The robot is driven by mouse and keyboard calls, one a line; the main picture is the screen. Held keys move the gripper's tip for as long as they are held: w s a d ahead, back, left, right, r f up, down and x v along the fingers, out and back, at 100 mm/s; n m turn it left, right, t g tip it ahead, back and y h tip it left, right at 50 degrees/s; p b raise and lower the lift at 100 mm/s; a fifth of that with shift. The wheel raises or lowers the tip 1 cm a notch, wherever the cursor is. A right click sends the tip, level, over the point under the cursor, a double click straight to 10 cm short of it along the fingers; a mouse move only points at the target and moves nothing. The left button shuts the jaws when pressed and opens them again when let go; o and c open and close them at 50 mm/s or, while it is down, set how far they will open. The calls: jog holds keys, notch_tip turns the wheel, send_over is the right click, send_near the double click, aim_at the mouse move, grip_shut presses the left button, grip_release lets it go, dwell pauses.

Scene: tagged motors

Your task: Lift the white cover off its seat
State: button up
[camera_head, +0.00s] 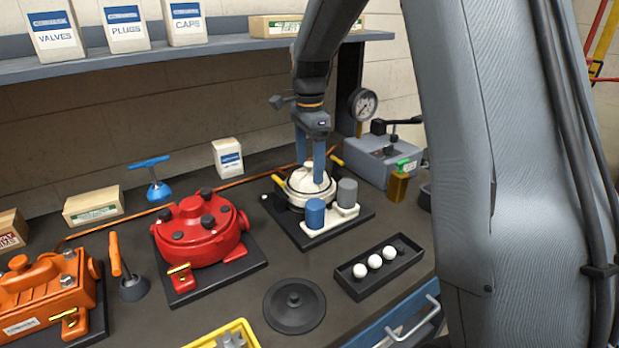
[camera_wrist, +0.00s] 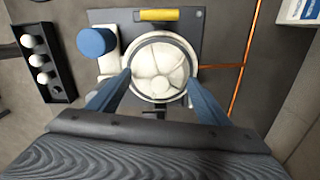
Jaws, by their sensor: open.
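The white cover (camera_head: 310,179) is round and ribbed. It sits in a pale ring seat on a black base plate (camera_head: 353,222). In the wrist view the cover (camera_wrist: 160,66) lies between my fingers. My gripper (camera_head: 310,170) is open, with its blue fingers pointing down at the cover. In the wrist view the fingertips of my gripper (camera_wrist: 158,79) are at opposite sides of the cover's edge. I cannot tell whether they touch it. The fingers hide part of the cover in the head view.
A white holder with a blue cylinder (camera_head: 315,213) and a grey cylinder (camera_head: 347,192) stands close in front of the cover. A yellow handle (camera_wrist: 157,15) sticks out beside the seat. A red motor housing (camera_head: 201,232) is left, a black tray of white balls (camera_head: 379,267) in front.

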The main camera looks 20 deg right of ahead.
aim_at(309, 163)
jog(key=shift+f, duration=0.15)
jog(key=shift+c, duration=0.2)
jog(key=c, duration=1.4)
jog(key=shift+c, duration=0.3)
jog(key=shift+r, duration=0.4)
grip_shut()
notch_tip(309, 163, up, 12)
jog(key=p, duration=0.1)
jog(key=shift+r, duration=0.15)
